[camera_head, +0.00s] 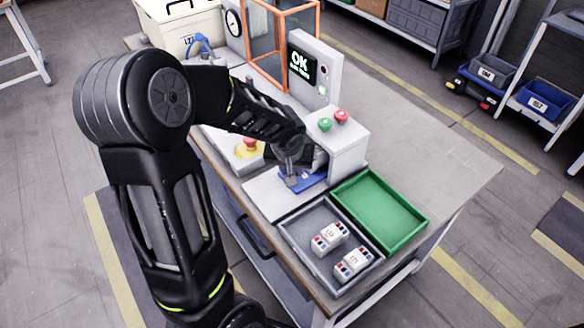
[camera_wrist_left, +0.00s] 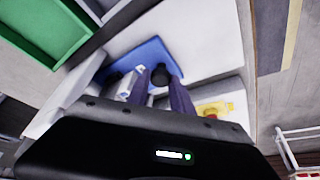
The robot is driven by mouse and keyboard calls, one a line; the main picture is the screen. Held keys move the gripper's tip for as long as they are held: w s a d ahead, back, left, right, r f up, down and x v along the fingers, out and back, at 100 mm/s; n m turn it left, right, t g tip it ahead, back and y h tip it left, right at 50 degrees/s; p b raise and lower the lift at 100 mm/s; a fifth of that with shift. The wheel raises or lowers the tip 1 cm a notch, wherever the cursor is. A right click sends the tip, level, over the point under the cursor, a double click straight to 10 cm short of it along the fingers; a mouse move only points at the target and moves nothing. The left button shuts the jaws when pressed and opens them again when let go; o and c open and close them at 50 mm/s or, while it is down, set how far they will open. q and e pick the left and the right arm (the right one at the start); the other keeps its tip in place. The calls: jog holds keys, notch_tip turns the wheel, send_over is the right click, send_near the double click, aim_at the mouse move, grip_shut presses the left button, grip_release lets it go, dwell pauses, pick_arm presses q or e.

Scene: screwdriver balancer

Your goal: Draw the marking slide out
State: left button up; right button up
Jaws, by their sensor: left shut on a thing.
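The blue marking slide (camera_head: 303,181) sits at the foot of the white marking box (camera_head: 347,145), partly outside its opening. In the left wrist view the blue plate (camera_wrist_left: 152,50) shows with a dark round knob (camera_wrist_left: 160,76) on it. My left gripper (camera_head: 290,163) reaches down over the slide. In the left wrist view its two fingers (camera_wrist_left: 158,86) stand on either side of the knob, shut on it. A pale part (camera_wrist_left: 126,84) shows beside the left finger, mostly hidden. My right gripper is not in view.
A green tray (camera_head: 372,178) stands right of the box. In front, a grey tray (camera_head: 290,228) holds two white blocks (camera_head: 329,237). A yellow-based red button (camera_head: 249,148) is left of the gripper. A screen (camera_head: 301,66) reads OK. The right bench top is clear.

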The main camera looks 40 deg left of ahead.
pick_arm(q)
grip_shut()
dwell(0.8)
jog(key=shift+s, duration=0.1)
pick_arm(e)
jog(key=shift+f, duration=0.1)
